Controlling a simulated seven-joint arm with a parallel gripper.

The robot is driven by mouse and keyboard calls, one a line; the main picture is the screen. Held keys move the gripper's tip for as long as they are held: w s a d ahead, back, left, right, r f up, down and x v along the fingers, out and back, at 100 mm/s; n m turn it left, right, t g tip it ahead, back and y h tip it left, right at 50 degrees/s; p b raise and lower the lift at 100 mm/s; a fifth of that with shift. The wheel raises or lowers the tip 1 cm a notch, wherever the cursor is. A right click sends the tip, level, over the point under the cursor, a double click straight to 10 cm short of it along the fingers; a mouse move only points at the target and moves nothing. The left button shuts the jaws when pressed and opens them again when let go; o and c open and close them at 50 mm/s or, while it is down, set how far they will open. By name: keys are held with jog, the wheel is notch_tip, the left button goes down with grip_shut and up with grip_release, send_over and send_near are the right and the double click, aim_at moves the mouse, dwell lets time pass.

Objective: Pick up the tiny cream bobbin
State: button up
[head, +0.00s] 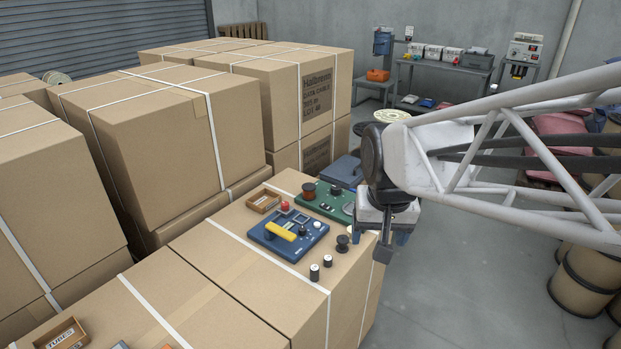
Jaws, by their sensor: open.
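Two tiny bobbins, one (314,272) and another (327,261), stand upright near the right front edge of the carton top; they look dark with pale parts. A small white or cream piece (317,225) sits at the right of the blue board. I cannot tell which of these is the cream bobbin. My gripper (386,247) hangs to the right of them, beside the carton's edge, apart from them and empty as far as I see. Its fingers are partly hidden by its own body.
The carton top (215,275) also bears a blue board (287,236) with a yellow handle, a green board (330,203), a dark spool (342,243), a brown spool (308,191) and a small wooden box (263,200). Tall cartons (150,130) stand behind left. Open floor (450,290) lies right.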

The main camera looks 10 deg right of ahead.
jog(key=w+d+f+m, duration=0.2)
jog(key=w+f, duration=0.5)
jog(key=w, duration=0.4)
jog(key=w+d+f+m+g, duration=0.1)
jog(key=w+d+f+m, duration=0.1)
jog(key=w+f, duration=0.6)
jog(key=w+d+f+m+g, duration=0.1)
jog(key=w+d+f+m, duration=0.2)
jog(key=w+f, duration=0.5)
jog(key=shift+w+f+m, duration=0.15)
jog(key=shift+w+m, duration=0.35)
jog(key=shift+w, duration=3.45)
jog(key=shift+w+d+f, duration=0.15)
jog(key=shift+w+f, duration=0.1)
jog(key=shift+f, duration=0.1)
jog(key=shift+f, duration=1.3)
jog(key=shift+f, duration=2.6)
